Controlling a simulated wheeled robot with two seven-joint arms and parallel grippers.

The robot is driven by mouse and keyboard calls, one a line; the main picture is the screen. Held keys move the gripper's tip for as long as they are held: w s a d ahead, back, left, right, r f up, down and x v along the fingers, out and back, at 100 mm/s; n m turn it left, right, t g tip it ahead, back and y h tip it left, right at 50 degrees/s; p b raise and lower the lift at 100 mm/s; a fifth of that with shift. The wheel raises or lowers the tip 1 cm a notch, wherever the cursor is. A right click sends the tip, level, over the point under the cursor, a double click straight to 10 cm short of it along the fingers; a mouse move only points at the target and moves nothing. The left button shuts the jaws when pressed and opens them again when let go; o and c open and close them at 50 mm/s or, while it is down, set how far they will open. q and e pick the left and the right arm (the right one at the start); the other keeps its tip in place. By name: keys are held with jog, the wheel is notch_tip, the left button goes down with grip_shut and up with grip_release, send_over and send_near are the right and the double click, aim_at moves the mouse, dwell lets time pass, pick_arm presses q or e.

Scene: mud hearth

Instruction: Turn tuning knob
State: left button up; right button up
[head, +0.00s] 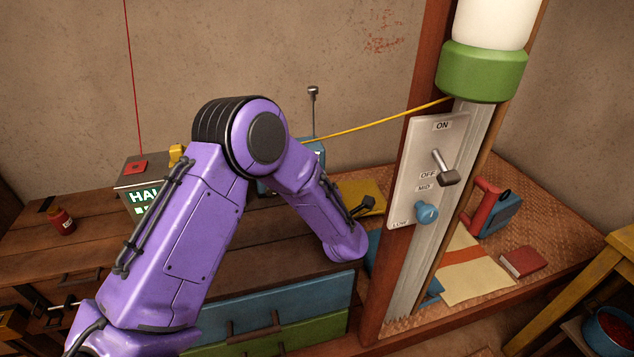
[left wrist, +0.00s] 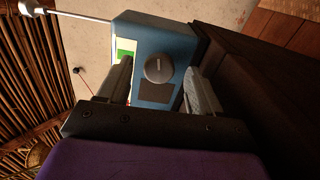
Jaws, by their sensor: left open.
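A blue radio-like box (left wrist: 160,38) fills the upper middle of the left wrist view. It has a round grey knob (left wrist: 159,68), a lit green-and-white panel (left wrist: 125,48) and a metal antenna (left wrist: 75,17). My left gripper (left wrist: 159,72) is open, with one finger on each side of the knob in the picture. I see no clear contact with it, and the depth gap is hard to judge. In the head view my purple arm covers most of the blue box (head: 275,184); its antenna (head: 313,105) rises behind the elbow. My right gripper is not in view.
A post on the right carries a plate with an ON/OFF lever (head: 440,165) and a blue knob (head: 427,213). A yellow cord (head: 380,121) runs from the post behind my arm. A lit sign box (head: 140,197) and red jar (head: 62,220) stand left on the wooden bench.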

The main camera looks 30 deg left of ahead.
pick_arm(q)
jog(key=b+v, duration=0.1)
jog(key=v, duration=0.4)
jog(key=shift+s+d, duration=0.15)
jog(key=shift+d, duration=0.2)
jog(key=shift+a, duration=0.15)
